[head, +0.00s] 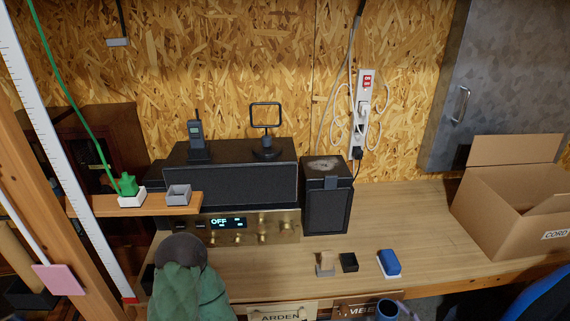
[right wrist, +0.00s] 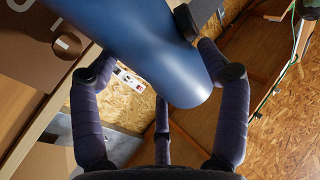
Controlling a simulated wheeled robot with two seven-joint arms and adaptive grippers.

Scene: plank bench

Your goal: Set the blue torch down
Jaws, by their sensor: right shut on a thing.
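The blue torch (right wrist: 145,40) fills the upper middle of the right wrist view as a large smooth blue cylinder. My right gripper (right wrist: 150,62) is shut on it, with dark fingers on either side. In the head view the torch (head: 387,309) shows only as a round blue end at the bottom edge, in front of the bench's front edge. The rest of it is cut off by the frame. My left gripper is not in view.
The wooden bench (head: 395,215) has clear room between the black speaker (head: 327,200) and the cardboard box (head: 520,220). Near its front lie a blue-and-white block (head: 389,263), a small black block (head: 349,262) and a tan-topped piece (head: 325,262). A green cloth (head: 185,290) hangs at left.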

